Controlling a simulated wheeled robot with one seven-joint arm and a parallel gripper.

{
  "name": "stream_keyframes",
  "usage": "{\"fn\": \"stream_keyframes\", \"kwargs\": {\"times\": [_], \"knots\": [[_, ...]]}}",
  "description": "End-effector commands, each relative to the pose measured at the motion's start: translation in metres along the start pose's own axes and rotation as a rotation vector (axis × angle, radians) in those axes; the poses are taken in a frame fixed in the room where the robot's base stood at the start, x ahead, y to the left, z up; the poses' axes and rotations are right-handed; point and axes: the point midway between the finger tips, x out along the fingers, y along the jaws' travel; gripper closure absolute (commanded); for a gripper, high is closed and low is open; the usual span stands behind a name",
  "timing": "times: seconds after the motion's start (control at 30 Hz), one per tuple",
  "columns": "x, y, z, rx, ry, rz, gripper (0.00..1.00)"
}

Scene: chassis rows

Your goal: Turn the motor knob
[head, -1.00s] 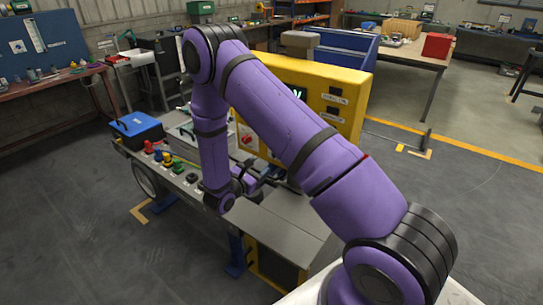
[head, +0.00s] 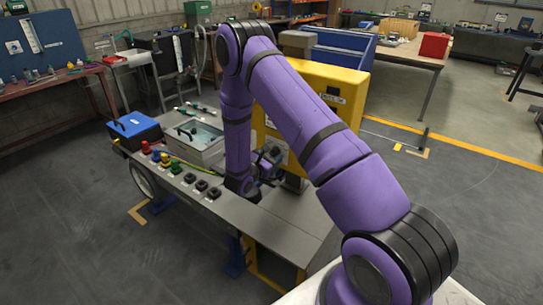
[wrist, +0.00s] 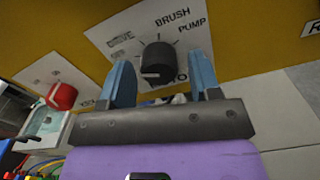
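In the wrist view a black knob (wrist: 157,62) with a white pointer mark sits on a pale dial plate (wrist: 110,38). The plate reads BRUSH and PUMP, with letters "TO" partly hidden by a finger. The white mark lies at the knob's lower left. My gripper (wrist: 160,66) is open, its two blue fingers at either side of the knob with visible gaps. I cannot tell whether the fingertips reach past its face. The yellow panel (head: 334,85) shows in the head view, where my arm hides the knob; my gripper (head: 269,166) is small there.
A red knob (wrist: 63,96) on another plate lies left of the black one. On the bench (head: 262,225) stand several coloured plugs (head: 164,160), a grey tray (head: 184,150) and a blue box (head: 134,128). The bench's near right part is clear.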

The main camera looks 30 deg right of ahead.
Motion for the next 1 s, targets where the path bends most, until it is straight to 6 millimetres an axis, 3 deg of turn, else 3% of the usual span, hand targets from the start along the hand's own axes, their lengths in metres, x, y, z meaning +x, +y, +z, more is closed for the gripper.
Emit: {"fn": "stream_keyframes", "kwargs": {"times": [0.03, 0.17, 0.2, 0.57, 1.0], "knots": [[-0.0001, -0.0001, 0.0, 0.0, 0.0, 0.0, 0.55], [-0.0002, -0.0001, 0.0, 0.0, 0.0, 0.0, 0.85], [-0.0002, -0.0001, 0.0, 0.0, 0.0, 0.0, 0.89], [-0.0005, 0.0003, 0.0002, 0.058, -0.001, 0.0, 0.88], [-0.0008, 0.0018, 0.0003, 0.388, 0.0, 0.001, 0.88]]}}
